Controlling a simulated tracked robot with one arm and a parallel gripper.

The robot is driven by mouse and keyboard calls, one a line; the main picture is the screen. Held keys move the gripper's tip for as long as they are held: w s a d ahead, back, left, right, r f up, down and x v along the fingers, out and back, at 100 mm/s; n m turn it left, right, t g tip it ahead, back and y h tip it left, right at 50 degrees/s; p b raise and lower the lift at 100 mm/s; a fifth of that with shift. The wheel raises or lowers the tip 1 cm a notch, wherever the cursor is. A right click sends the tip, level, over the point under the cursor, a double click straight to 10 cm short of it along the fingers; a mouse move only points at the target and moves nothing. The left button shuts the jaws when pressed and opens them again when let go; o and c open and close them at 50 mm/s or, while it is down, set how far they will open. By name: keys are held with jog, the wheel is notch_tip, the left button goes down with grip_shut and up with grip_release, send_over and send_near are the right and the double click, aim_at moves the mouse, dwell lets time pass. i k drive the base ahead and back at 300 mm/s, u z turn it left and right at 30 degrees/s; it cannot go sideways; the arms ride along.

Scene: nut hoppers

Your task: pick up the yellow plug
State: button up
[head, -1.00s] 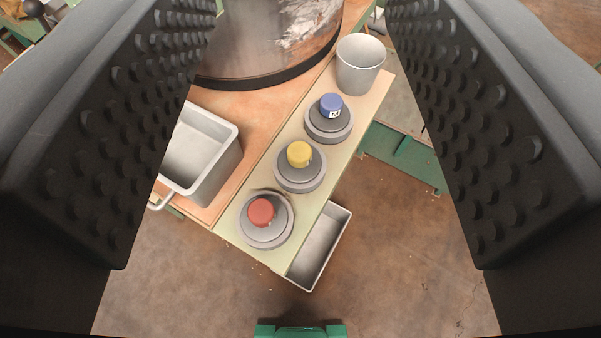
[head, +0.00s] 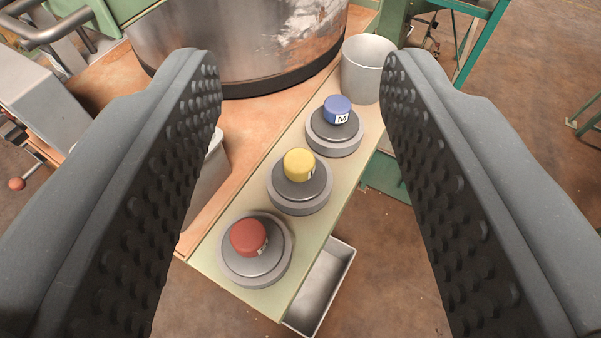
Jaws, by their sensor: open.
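The yellow plug (head: 299,164) is a short round cap with a partly visible white label. It sits upright on a grey round base (head: 298,196), the middle one of three in a row on a pale green board (head: 223,255). My gripper (head: 302,75) is open and empty, with one black studded finger at each side of the picture. In the picture the yellow plug lies between the two fingers, with neither finger touching it.
A blue plug (head: 337,109) marked M stands behind on its base, and a red plug (head: 249,237) in front. A grey cup (head: 367,70) stands at the board's far end, beside a large metal drum (head: 230,35). Metal bins (head: 322,287) (head: 208,172) flank the board.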

aim_at(299, 175)
jog(key=u, duration=0.45)
jog(key=k, duration=1.4)
jog(key=z, duration=0.35)
jog(key=i, duration=1.05)
jog(key=u, duration=0.1)
